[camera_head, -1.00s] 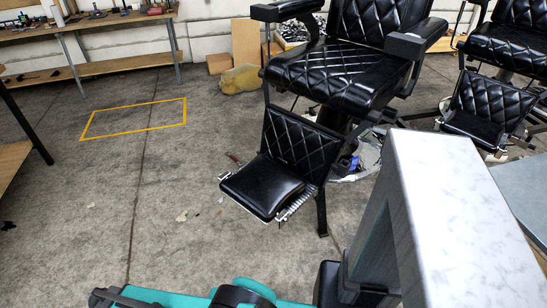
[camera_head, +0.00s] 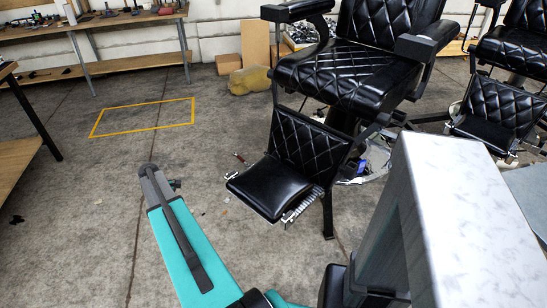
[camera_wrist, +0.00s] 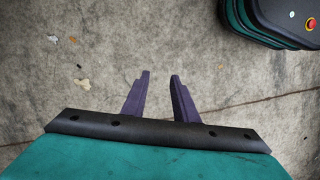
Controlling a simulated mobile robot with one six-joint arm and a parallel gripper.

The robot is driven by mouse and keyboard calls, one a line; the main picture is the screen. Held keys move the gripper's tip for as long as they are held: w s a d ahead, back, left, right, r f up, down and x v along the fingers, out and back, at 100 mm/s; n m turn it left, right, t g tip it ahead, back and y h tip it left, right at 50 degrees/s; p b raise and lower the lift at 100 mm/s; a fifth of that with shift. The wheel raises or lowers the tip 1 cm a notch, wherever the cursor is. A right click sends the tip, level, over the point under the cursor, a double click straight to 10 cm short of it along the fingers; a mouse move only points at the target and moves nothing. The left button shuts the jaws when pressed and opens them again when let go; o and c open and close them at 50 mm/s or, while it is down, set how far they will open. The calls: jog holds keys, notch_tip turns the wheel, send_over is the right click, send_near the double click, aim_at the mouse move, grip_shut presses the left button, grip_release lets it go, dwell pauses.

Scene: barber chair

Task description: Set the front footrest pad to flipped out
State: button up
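The front footrest pad (camera_head: 268,188) is a smooth black cushion in the head view. It sticks outward from the lower edge of the barber chair's quilted leg panel (camera_head: 309,143), roughly level, with ridged metal along its near right edge. My gripper (camera_wrist: 160,76) shows in the wrist view as two dark purple fingers, apart, with only bare floor between and beyond them. It is empty and touches nothing. In the head view my teal arm is at the lower left of the pad, apart from it; I cannot make out the fingers there. The pad is not in the wrist view.
A second black chair (camera_head: 508,50) stands at the right. A workbench (camera_head: 110,20) with tools is at the back left, and a table edge (camera_head: 22,150) is at the far left. The floor left of the footrest is open around a yellow taped rectangle (camera_head: 142,117).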

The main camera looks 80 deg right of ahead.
jog(key=s+d+r+m, duration=0.1)
jog(key=s+d+r, duration=0.35)
jog(key=d, duration=0.35)
jog(key=s+d+r+m+h, duration=0.1)
jog(key=s+d+r, duration=0.2)
jog(key=s+d, duration=0.3)
jog(key=s+d+r+m, duration=0.2)
jog(key=s+d+r, duration=0.2)
jog(key=d, duration=0.5)
jog(key=s+d+r+m, duration=0.1)
jog(key=s+d+r, duration=0.2)
jog(key=s, duration=0.5)
jog(key=s+d+r+m, duration=0.1)
jog(key=s+d+r, duration=0.3)
jog(key=s, duration=0.4)
jog(key=s+d+r+m+h, duration=0.1)
jog(key=s+d+r, duration=0.3)
jog(key=s, duration=0.5)
jog(key=shift+d+m+t+b, duration=0.25)
jog(key=shift+m+t+b, duration=0.05)
jog(key=shift+t+b, duration=0.1)
send_over(288, 166)
notch_tip(288, 166, down, 13)
jog(key=shift+s+f+p, duration=0.1)
jog(key=shift+f+p, duration=0.1)
jog(key=shift+p, duration=0.2)
